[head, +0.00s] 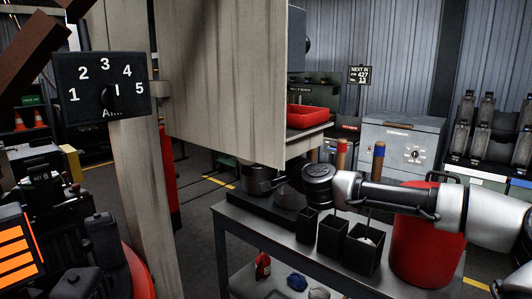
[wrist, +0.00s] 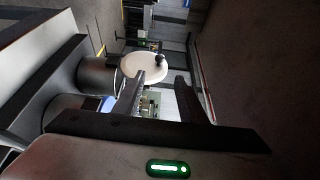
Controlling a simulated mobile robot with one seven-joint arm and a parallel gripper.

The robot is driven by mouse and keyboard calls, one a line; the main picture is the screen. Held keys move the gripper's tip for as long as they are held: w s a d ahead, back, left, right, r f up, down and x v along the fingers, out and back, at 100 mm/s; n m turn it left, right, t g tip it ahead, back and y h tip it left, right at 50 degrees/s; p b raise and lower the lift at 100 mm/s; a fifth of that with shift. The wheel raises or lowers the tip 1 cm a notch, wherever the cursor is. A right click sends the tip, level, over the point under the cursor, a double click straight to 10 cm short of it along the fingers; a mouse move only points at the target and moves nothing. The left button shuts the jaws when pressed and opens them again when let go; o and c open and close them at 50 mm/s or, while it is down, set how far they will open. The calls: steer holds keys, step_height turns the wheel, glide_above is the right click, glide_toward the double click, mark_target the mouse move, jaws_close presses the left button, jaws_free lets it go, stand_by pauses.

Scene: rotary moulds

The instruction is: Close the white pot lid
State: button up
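In the wrist view, which is turned on its side, the white lid (wrist: 137,66) is a round disc with a black knob (wrist: 160,60). It stands out past the mouth of a grey metal pot (wrist: 100,76); whether it touches the rim or how it is hinged I cannot tell. My gripper (wrist: 160,78) is open, its two dark fingers apart with nothing seen between them. The left finger's tip overlaps the lid's lower edge in the picture; contact is unclear. In the head view the lid is not visible and my gripper (head: 272,184) is partly hidden beside the hanging panel.
A second metal cylinder (wrist: 65,113) stands beside the pot. In the head view a large pale panel (head: 225,80) hangs close to my gripper. Black open boxes (head: 333,235) and a red bucket (head: 428,245) stand near my arm on the grey table (head: 262,232).

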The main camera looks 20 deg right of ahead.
steer(key=shift+s+d, duration=0.2)
steer(key=shift+s, duration=0.75)
steer(key=shift+c, duration=0.5)
